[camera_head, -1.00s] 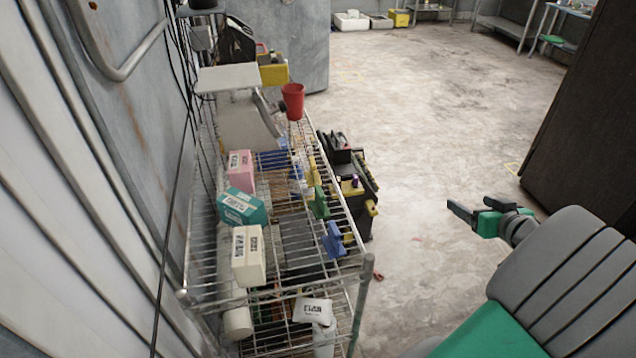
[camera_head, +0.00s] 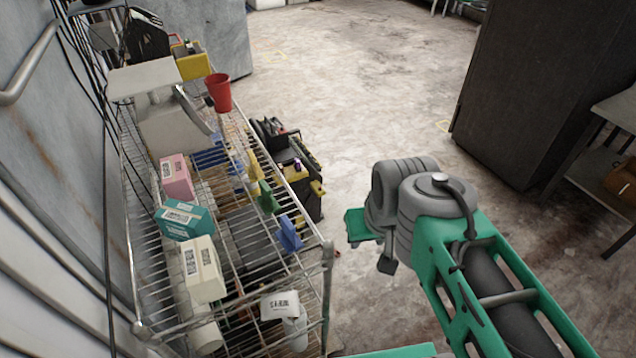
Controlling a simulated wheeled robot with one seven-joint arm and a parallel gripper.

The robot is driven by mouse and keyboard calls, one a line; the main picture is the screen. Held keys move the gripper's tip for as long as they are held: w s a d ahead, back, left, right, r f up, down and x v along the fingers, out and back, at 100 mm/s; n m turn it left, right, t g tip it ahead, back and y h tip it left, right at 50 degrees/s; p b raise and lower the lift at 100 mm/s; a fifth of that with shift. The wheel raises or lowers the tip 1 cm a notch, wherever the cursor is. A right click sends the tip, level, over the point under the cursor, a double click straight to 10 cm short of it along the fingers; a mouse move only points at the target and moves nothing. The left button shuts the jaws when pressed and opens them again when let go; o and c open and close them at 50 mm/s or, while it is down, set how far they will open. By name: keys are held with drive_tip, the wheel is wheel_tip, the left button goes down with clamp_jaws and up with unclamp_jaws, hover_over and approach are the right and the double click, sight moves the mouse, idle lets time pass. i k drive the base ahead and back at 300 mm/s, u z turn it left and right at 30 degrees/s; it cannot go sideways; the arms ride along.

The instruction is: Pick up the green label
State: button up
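A teal-green box with a white printed label (camera_head: 184,220) lies on the top of the wire shelf, between a pink labelled box (camera_head: 176,177) and a white labelled box (camera_head: 203,270). A small green clip-like piece (camera_head: 267,197) sits at the shelf's right edge, between a yellow one (camera_head: 254,165) and a blue one (camera_head: 289,233). I cannot tell for sure which green item is the label. My gripper (camera_head: 386,264) is over the floor right of the shelf, apart from all these things. My wrist hides most of it, so its opening does not show.
The wire shelf (camera_head: 327,255) stands along the left wall. A scale (camera_head: 163,110) and red cup (camera_head: 219,92) are at its far end. Black and yellow tools (camera_head: 294,170) stand beside it. A dark cabinet (camera_head: 545,85) is at right. The floor between is clear.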

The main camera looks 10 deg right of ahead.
sight(269, 205)
drive_tip(key=z, duration=1.4)
drive_tip(key=i, duration=2.1)
drive_tip(key=u, duration=4.1)
